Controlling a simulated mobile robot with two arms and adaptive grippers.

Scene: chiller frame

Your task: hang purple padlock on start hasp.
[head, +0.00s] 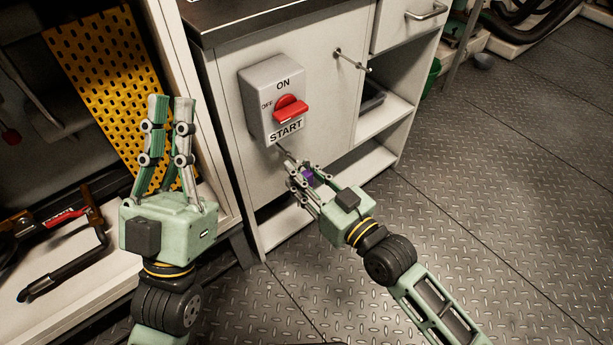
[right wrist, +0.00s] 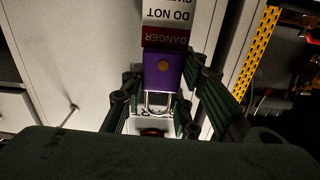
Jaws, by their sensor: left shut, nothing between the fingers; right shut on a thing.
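The purple padlock (right wrist: 164,72) is between the fingers of my right gripper (head: 299,172), which is shut on it. In the head view only a small purple patch (head: 308,176) shows between the fingers. In the right wrist view its silver shackle (right wrist: 158,103) points toward the switch box, and a red and white danger tag (right wrist: 167,38) is at its other end. The start hasp (head: 281,147) shows as a small metal piece below the START label, close to my right fingertips. I cannot tell whether the shackle touches it. My left gripper (head: 171,99) is raised, shut and empty.
The grey switch box (head: 257,98) with a red handle (head: 290,107) is on the white cabinet front. A metal peg (head: 350,60) sticks out to its right. A yellow perforated panel (head: 105,60) and a shelf with tools stand left.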

